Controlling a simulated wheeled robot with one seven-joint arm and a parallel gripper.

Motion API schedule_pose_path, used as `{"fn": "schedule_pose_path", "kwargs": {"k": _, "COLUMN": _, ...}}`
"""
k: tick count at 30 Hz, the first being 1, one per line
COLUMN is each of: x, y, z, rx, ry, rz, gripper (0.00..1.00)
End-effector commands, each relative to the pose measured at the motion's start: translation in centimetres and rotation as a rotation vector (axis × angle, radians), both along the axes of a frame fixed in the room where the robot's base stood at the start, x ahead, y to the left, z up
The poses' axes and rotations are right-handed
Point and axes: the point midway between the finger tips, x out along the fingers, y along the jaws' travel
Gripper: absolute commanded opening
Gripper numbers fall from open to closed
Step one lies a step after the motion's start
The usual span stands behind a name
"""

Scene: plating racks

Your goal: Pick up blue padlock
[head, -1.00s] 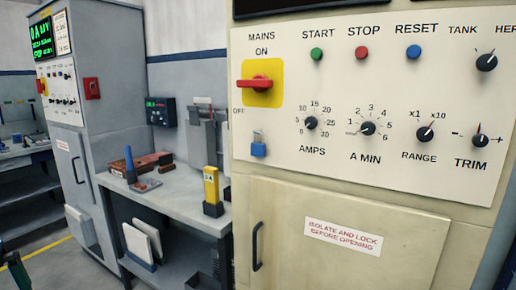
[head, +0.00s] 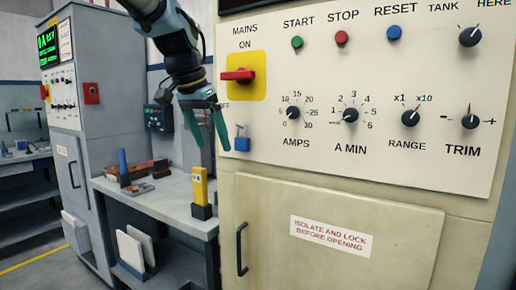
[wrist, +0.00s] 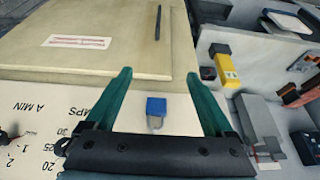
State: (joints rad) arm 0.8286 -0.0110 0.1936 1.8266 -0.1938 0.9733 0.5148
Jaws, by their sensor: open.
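In the wrist view the padlock (wrist: 156,106) shows between the two open fingers (wrist: 160,95), apart from both. Whether the fingers are level with it in depth is hard to tell.
The mains switch (head: 238,76) on its yellow plate and several knobs stick out of the panel. The cabinet door handle (head: 241,249) is below. A grey bench (head: 175,192) at left holds a yellow tool (head: 199,187) and other items.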

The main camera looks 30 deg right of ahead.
Motion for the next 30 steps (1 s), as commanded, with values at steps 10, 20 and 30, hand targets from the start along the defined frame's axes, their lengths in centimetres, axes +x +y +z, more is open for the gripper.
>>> {"fn": "schedule_pose_path", "kwargs": {"k": 10, "x": 2.7, "y": -4.8, "z": 0.1, "rx": 0.003, "ry": 0.002, "rz": 0.003, "gripper": 0.88}}
{"fn": "schedule_pose_path", "kwargs": {"k": 20, "x": 4.3, "y": -7.6, "z": 0.2, "rx": 0.004, "ry": 0.002, "rz": 0.002, "gripper": 0.88}}
{"fn": "schedule_pose_path", "kwargs": {"k": 30, "x": 5.7, "y": -10.1, "z": -1.0, "rx": 0.002, "ry": 0.002, "rz": 0.005, "gripper": 0.88}}
